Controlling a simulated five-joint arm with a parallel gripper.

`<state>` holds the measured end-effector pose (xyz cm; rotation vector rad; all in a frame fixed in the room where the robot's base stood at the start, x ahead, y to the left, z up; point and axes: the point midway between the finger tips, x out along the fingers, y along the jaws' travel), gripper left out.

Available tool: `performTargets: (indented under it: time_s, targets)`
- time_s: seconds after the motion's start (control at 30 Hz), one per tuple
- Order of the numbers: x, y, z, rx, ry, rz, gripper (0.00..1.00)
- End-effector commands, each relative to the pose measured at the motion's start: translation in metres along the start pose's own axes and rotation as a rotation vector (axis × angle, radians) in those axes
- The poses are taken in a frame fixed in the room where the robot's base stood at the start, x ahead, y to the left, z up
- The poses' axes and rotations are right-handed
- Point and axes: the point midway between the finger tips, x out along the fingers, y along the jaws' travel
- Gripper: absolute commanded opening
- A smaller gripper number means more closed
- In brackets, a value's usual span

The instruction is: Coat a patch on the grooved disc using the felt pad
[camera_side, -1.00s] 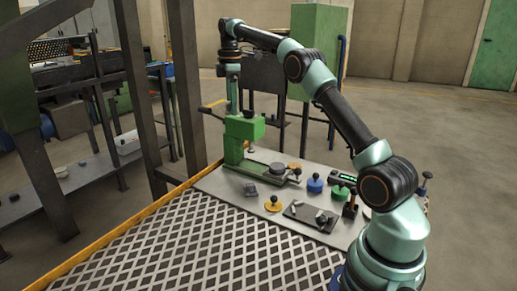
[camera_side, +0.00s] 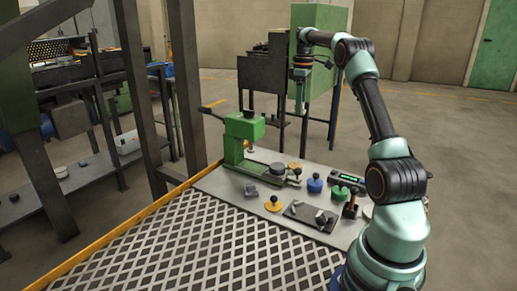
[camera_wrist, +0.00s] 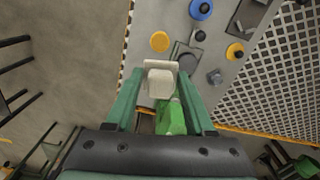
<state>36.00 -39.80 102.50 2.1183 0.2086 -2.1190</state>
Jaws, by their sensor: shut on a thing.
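My gripper (camera_side: 299,110) hangs in the air behind and above the table in the side view, to the right of the green press stand. In the wrist view my gripper (camera_wrist: 161,78) is shut on a pale block, which looks like the felt pad (camera_wrist: 160,84). The pad is too small to make out in the side view. A grey round disc (camera_side: 277,169), which I take for the grooved disc, lies at the foot of the press; it also shows in the wrist view (camera_wrist: 188,63), beyond the pad and apart from it. Its grooves cannot be made out.
The green press stand (camera_side: 240,130) rises at the table's back left. Blue (camera_side: 315,186), green (camera_side: 340,193) and yellow (camera_side: 273,205) knobbed pieces, a small grey block (camera_side: 251,190) and a dark tray (camera_side: 298,211) with small items share the plate. A dark cabinet (camera_side: 262,75) stands behind.

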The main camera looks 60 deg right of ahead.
Motion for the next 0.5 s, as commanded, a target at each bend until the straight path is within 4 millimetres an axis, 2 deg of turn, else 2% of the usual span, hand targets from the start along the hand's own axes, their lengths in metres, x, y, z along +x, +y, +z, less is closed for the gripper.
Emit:
performTargets:
  time_s: [0.3,0.4,0.5]
  targets:
    - [0.093,-0.001,0.0,-0.002,-0.003,-0.005,0.1]
    - [0.115,-0.001,0.0,-0.002,-0.002,-0.003,0.1]
    - [0.128,-0.001,0.0,-0.002,-0.001,-0.002,0.1]
